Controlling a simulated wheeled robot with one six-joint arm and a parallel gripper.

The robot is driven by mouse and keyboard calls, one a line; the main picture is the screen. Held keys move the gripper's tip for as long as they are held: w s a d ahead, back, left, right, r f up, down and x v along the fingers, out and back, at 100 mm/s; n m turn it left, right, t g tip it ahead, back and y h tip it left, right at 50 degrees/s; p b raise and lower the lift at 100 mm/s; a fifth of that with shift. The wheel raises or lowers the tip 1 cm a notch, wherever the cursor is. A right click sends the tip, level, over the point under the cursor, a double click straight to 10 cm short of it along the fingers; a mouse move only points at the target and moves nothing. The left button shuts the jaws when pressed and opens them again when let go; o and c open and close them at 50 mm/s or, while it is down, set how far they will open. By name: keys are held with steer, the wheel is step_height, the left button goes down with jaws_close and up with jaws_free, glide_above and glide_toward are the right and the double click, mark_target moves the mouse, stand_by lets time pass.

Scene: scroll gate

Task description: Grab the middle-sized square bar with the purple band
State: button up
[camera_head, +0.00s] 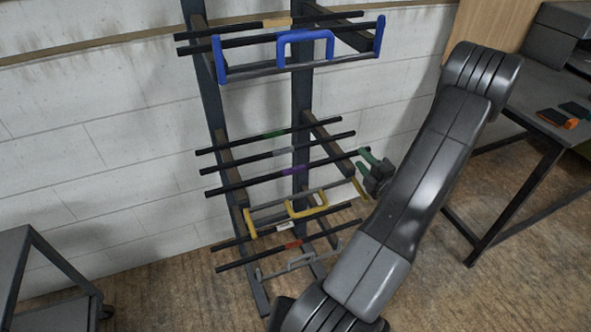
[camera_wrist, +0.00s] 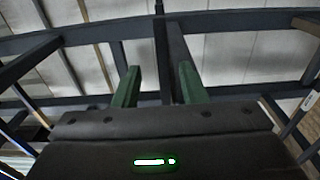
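The bar with the purple band (camera_head: 292,170) lies across the middle level of the dark rack, slanting up to the right. Its right end is close to my gripper (camera_head: 374,160); I cannot tell whether they touch. A yellow gate with a handle (camera_head: 306,207) sits in front of and below this bar. My gripper's green fingers stand apart in the wrist view (camera_wrist: 158,85), with a dark upright beam behind the gap. Nothing is clearly held between them. The purple band does not show in the wrist view.
Bars with green (camera_head: 274,133) and grey (camera_head: 285,152) bands lie just above. A blue gate (camera_head: 306,36) is on the upper level, a grey gate (camera_head: 300,262) on the lowest. A dark table (camera_head: 545,100) stands at right, a cart (camera_head: 45,270) at left.

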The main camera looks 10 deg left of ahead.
mark_target(355, 155)
steer(key=x, duration=0.3)
steer(key=shift+w+a+f+p, duration=0.1)
steer(key=shift+a+f+p, duration=0.15)
steer(key=shift+a, duration=0.3)
steer(key=shift+w+a, duration=0.25)
steer(key=shift+w, duration=0.15)
jaws_close()
stand_by(0.6)
